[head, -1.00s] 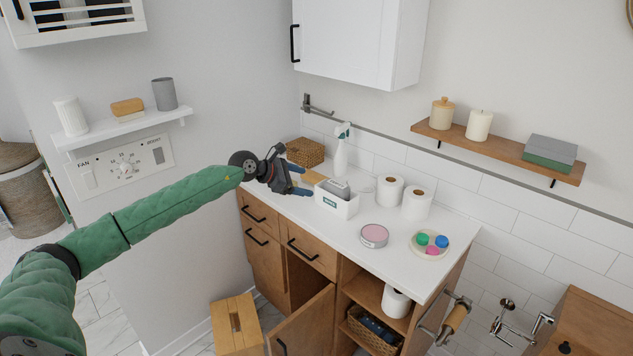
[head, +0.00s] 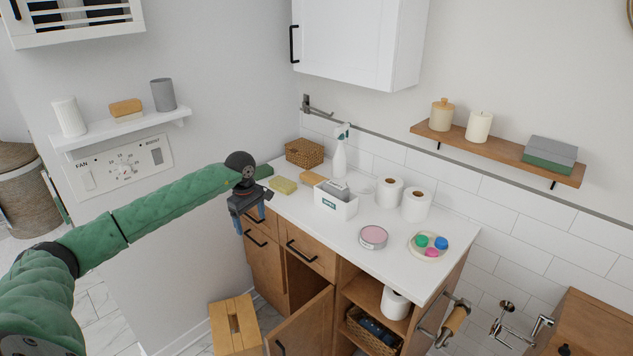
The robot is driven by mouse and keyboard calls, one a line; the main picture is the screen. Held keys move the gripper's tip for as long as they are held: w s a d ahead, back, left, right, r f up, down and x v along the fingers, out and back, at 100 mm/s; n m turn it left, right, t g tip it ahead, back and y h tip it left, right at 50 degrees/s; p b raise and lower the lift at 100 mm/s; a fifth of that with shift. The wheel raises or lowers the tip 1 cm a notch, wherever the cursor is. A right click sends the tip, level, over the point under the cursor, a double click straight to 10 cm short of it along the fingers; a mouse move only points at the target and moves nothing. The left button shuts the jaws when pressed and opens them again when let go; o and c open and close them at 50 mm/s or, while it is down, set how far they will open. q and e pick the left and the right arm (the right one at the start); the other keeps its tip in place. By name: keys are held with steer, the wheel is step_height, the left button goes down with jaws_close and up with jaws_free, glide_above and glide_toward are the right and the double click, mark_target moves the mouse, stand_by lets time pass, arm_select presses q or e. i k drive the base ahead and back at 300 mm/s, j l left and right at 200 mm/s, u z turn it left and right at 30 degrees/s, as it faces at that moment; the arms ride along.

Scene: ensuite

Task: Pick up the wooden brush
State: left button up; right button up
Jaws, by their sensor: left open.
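A small tan wooden block (head: 312,178), which may be the wooden brush, lies on the white counter behind a white bin (head: 336,201). Another tan block-shaped item (head: 126,107) sits on the left wall shelf; I cannot tell whether either has bristles. My left gripper (head: 250,229) is open and empty, pointing down in front of the counter's left front edge, apart from both items. My right gripper is not in view.
A yellow-green sponge (head: 283,185), a wicker box (head: 304,152), a spray bottle (head: 339,157), paper rolls (head: 389,191) and a pink-topped tin (head: 373,237) stand on the counter (head: 334,246). A cabinet door (head: 303,325) is open below.

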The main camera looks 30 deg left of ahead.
mark_target(311, 179)
steer(key=i, duration=1.45)
